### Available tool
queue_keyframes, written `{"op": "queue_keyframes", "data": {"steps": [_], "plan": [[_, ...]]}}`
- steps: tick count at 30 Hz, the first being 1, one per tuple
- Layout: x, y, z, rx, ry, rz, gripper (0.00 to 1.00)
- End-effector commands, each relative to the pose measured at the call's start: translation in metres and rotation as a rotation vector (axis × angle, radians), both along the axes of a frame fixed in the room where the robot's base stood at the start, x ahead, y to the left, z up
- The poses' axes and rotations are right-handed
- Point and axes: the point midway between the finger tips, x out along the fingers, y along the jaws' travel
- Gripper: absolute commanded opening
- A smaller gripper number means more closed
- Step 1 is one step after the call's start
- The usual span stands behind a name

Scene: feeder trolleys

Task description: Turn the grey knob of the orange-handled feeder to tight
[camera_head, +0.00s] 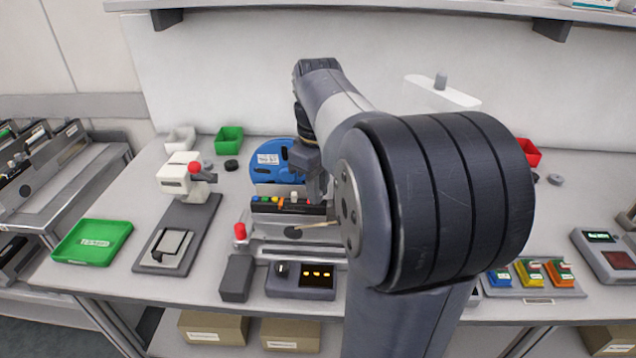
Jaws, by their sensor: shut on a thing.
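A feeder (272,219) with a dark body stands on the bench, left of centre in the camera_head view. Small coloured parts run along its top, among them an orange one (282,203) that looks like the handle. My gripper (316,194) points down at the right part of the feeder, just right of the orange part. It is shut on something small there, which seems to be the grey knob. The knob is hidden by the gripper, so its setting cannot be seen. My large arm joint covers the feeder's right end.
A blue reel (268,160) stands behind the feeder. A red-knobbed post (240,232), a dark block (237,278) and a control box (300,280) are in front. A press-like device (180,225) and green tray (92,243) lie left. A shelf (400,8) hangs above.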

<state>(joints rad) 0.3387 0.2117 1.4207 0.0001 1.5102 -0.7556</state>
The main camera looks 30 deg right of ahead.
Motion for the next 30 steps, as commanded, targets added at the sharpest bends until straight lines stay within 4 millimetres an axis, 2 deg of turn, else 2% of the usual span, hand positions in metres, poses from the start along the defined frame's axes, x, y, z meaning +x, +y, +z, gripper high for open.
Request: {"op": "queue_keyframes", "data": {"steps": [4,5,12,19,22,26,30], "plan": [[0.0,0.0,0.0,-0.001,-0.001,0.0,0.0],[0.0,0.0,0.0,0.0,-0.002,0.0,0.21],[0.0,0.0,0.0,-0.001,-0.001,0.001,0.41],[0.0,0.0,0.001,-0.001,-0.001,0.001,0.41],[0.0,0.0,0.007,0.0,-0.002,0.001,0.41],[0.001,0.0,0.028,-0.001,-0.005,0.001,0.41],[0.001,0.0,0.057,-0.002,-0.005,0.001,0.41]]}}
